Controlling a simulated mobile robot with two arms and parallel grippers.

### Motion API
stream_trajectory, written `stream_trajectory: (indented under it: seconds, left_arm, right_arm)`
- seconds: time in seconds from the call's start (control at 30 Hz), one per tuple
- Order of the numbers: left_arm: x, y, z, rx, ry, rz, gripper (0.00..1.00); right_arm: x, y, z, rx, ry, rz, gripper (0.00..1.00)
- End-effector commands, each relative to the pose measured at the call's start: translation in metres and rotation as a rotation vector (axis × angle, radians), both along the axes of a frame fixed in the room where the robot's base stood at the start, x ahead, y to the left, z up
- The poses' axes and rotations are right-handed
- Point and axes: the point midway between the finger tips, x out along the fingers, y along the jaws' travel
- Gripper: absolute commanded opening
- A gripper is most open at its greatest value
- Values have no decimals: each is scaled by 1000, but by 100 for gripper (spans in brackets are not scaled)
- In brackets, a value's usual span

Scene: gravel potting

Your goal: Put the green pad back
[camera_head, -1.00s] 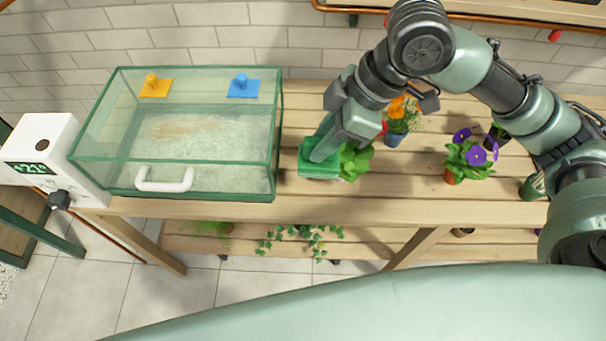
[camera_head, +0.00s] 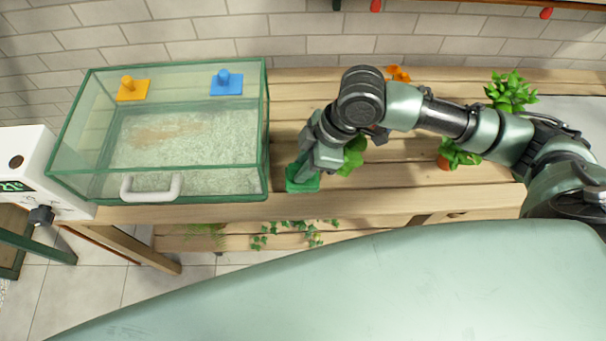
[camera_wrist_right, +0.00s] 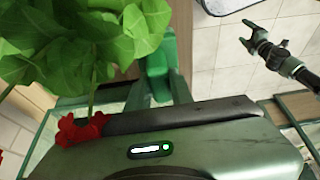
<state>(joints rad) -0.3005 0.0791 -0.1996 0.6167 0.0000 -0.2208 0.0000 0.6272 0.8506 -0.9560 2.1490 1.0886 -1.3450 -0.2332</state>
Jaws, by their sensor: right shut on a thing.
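My right gripper (camera_head: 306,170) is shut on the green pad (camera_head: 302,185), just right of the glass tank and over the front of the wooden bench. In the right wrist view, green (camera_wrist_right: 172,45) shows beyond the pale fingers, partly behind leaves. I cannot tell whether the pad touches the bench. An orange pad (camera_head: 133,91) and a blue pad (camera_head: 227,85), each with a knob, are at the tank's back. My left gripper is outside the head view; a dark gripper (camera_wrist_right: 252,38), apparently my left one, shows small in the right wrist view, its jaws unclear.
The glass tank (camera_head: 266,150) holds pale gravel and has a white handle (camera_head: 151,188). A white scale (camera_head: 22,170) stands at its left. A leafy plant (camera_head: 352,156) is close behind my right gripper. Bare bench (camera_head: 400,178) lies to the right.

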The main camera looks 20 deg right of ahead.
Motion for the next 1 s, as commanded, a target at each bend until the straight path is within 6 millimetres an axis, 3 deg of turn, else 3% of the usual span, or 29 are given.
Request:
stream_trajectory:
  seconds: [0.13,0.4,0.6,0.63,0.7,1.0]
  left_arm:
    - [10,-1,1,-2,-15,0,76]
    - [8,-1,3,-2,-12,0,76]
    - [4,0,2,-1,-7,0,76]
    - [3,0,2,-1,-5,0,76]
    - [1,0,2,-1,-3,0,76]
    - [1,0,2,0,-2,-1,76]
  right_arm:
    - [-1,0,-10,0,3,-1,0]
    - [-1,0,-45,1,2,0,0]
    - [-1,0,-47,0,0,1,0]
    - [-1,0,-47,0,1,0,30]
    - [-1,0,-47,-1,1,0,43]
    - [0,0,-46,0,0,0,43]
